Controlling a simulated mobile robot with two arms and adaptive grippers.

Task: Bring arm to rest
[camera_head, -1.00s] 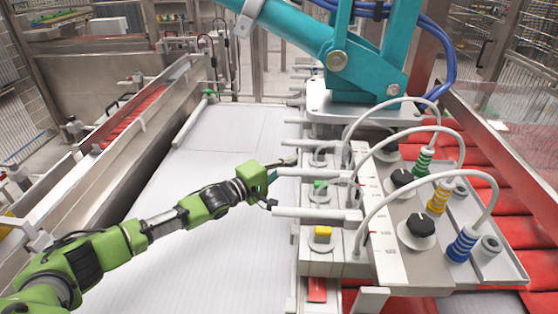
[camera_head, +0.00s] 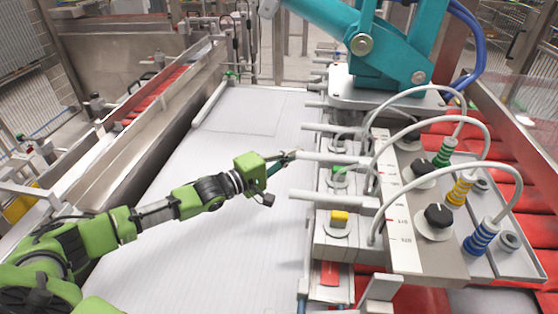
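My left arm reaches in from the lower left over the white conveyor surface (camera_head: 215,250). My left gripper (camera_head: 283,176) is at its end, beside the ends of the grey horizontal tubes of the vacuum picker unit (camera_head: 345,215). Its fingers look spread apart, one toward the tubes and one lower, with nothing visible between them. The unit carries a green button (camera_head: 338,169), a yellow button (camera_head: 339,217), black knobs (camera_head: 438,215) and curved white hoses (camera_head: 505,170) ending in coloured fittings. My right gripper is out of view.
A teal robot arm (camera_head: 310,20) rises above the unit at the back. Red belt segments (camera_head: 505,225) lie to the right. A metal side rail (camera_head: 140,120) borders the conveyor on the left. The conveyor surface is clear on both sides of my arm.

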